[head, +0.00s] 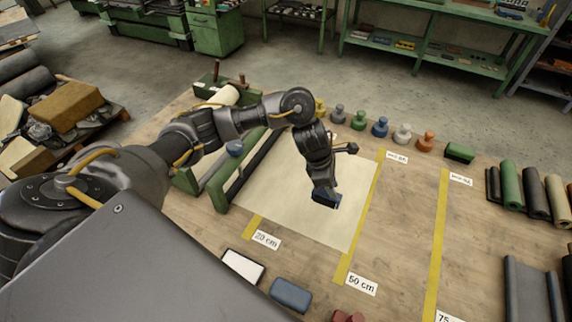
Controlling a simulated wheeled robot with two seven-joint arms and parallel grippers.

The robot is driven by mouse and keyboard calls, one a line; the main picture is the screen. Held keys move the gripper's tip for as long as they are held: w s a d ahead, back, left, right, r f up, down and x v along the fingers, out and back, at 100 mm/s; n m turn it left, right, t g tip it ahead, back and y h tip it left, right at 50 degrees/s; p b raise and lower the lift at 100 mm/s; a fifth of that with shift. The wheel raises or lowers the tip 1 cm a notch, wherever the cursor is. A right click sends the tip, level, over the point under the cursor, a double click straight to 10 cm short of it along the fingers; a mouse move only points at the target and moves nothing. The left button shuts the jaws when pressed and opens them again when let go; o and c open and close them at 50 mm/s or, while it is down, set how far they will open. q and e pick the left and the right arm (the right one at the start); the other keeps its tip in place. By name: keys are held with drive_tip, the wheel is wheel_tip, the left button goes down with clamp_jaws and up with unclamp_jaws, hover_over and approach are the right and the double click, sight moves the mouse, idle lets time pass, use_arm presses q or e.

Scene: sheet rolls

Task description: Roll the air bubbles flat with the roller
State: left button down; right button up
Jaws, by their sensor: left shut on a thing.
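A cream sheet (290,215) lies flat on the wooden table, coming out from the green roll stand (222,195) on its left. My left arm reaches over the stand, and my left gripper (324,190) points down over the right part of the sheet. It is shut on a small dark-blue thing (327,201), which seems to be the roller. I cannot tell if it touches the sheet. Air bubbles are too faint to make out, and my arm hides part of the sheet. My right gripper is not in view.
Yellow tape lines (437,240) with distance labels cross the table. Several coloured knobbed weights (380,127) stand along the back edge. A white block (243,266) and a blue block (291,295) lie at the front. Rolls (535,192) lie at right. The table between the tape lines is clear.

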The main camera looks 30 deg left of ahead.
use_arm(q)
drive_tip(key=shift+r+p, duration=0.4)
drive_tip(key=shift+r, duration=0.65)
drive_tip(key=shift+s+f, duration=0.1)
